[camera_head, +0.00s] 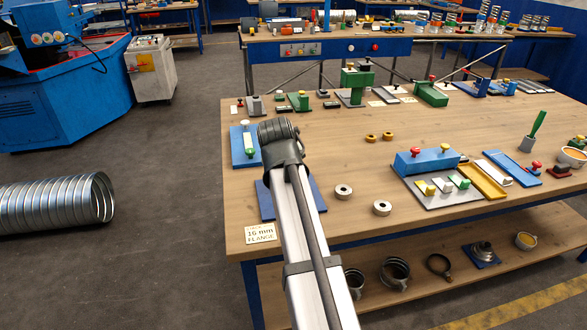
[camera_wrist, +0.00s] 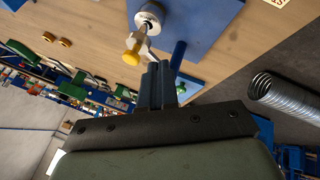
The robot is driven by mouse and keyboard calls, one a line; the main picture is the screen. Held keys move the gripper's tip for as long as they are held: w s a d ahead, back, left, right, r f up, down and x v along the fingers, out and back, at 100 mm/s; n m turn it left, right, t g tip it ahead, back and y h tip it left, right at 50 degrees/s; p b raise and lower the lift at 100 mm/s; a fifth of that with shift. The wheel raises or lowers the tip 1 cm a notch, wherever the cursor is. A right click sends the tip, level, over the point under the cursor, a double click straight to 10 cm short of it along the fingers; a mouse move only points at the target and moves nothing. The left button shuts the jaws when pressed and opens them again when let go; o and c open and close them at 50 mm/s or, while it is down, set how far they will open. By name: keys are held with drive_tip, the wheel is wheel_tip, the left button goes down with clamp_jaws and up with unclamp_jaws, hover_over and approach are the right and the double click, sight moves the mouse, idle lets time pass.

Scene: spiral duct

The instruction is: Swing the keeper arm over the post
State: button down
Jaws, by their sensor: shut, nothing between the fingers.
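In the wrist view, a blue base plate (camera_wrist: 208,22) lies on the wooden table. A white round piece with a dark centre (camera_wrist: 150,18) is at its left edge. A pale lever-like piece with a yellow knob (camera_wrist: 131,57), perhaps the keeper arm, shows just below it. A blue bar (camera_wrist: 179,54), possibly the post, stands out beside the fingertips; I cannot tell whether they touch. My gripper (camera_wrist: 160,70) is shut and empty, its fingers right of the yellow knob. In the head view my arm covers the gripper and most of the blue plate (camera_head: 314,192).
Another blue plate (camera_head: 239,157) with a pale strip lies beyond my arm. A blue block on a grey plate (camera_head: 427,160) stands farther right. A flange card (camera_head: 260,233) is at the front left corner.

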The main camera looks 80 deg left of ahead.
drive_tip(key=v, duration=0.8)
drive_tip(key=shift+w+r, duration=0.15)
drive_tip(key=shift+w, duration=0.1)
drive_tip(key=shift+d, duration=0.1)
